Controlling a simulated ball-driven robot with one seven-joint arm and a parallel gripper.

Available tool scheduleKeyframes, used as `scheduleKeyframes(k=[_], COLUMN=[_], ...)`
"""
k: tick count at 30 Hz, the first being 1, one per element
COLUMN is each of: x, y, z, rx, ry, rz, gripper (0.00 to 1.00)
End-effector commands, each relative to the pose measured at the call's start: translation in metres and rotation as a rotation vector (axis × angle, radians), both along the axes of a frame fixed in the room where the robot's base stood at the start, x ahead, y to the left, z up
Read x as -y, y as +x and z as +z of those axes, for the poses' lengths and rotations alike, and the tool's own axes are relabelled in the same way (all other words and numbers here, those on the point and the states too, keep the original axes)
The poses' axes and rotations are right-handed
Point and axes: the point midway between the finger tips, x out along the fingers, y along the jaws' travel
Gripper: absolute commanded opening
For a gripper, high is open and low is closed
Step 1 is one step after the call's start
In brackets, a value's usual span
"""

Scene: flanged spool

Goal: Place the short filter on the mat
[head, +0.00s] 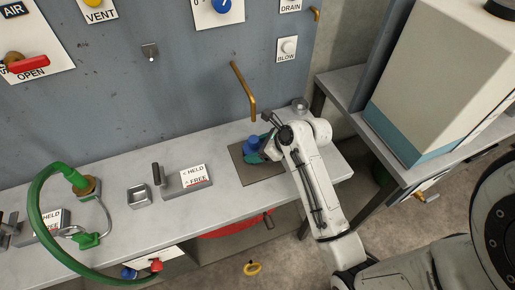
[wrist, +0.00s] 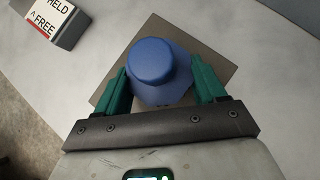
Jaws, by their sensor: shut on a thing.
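The short filter is a blue flanged piece (wrist: 152,62) with a round top and a wider lower part. It shows small and partly hidden by my arm in the head view (head: 254,141). My gripper (wrist: 162,88) has its green fingers on both sides of the filter and is shut on it. The mat is a flat brown-grey square (head: 245,171), also seen behind the filter in the wrist view (wrist: 222,69). The filter is over the mat; I cannot tell whether its base touches it.
A block labelled HELD and FREE (head: 189,179) stands left of the mat, with a small metal tray (head: 140,196) beyond it. A bent brass pipe (head: 243,90) hangs from the wall above the mat. A small clear jar (head: 299,104) stands near the back right.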

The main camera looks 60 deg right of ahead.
Motion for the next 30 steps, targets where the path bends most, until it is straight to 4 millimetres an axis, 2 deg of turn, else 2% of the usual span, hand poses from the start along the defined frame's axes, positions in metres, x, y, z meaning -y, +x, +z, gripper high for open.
scheduleKeyframes(k=[10,11,18,26,30], x=[0.000,0.000,0.000,0.000,0.001], y=[0.000,0.000,0.000,0.000,-0.008], z=[-0.002,-0.002,-0.002,-0.001,0.008], rx=[0.000,0.001,0.001,0.001,0.002], ry=[0.000,0.000,0.000,-0.001,0.000], rz=[0.001,0.001,0.001,0.001,-0.001], gripper=[0.35,0.73,0.96,0.96,0.96])
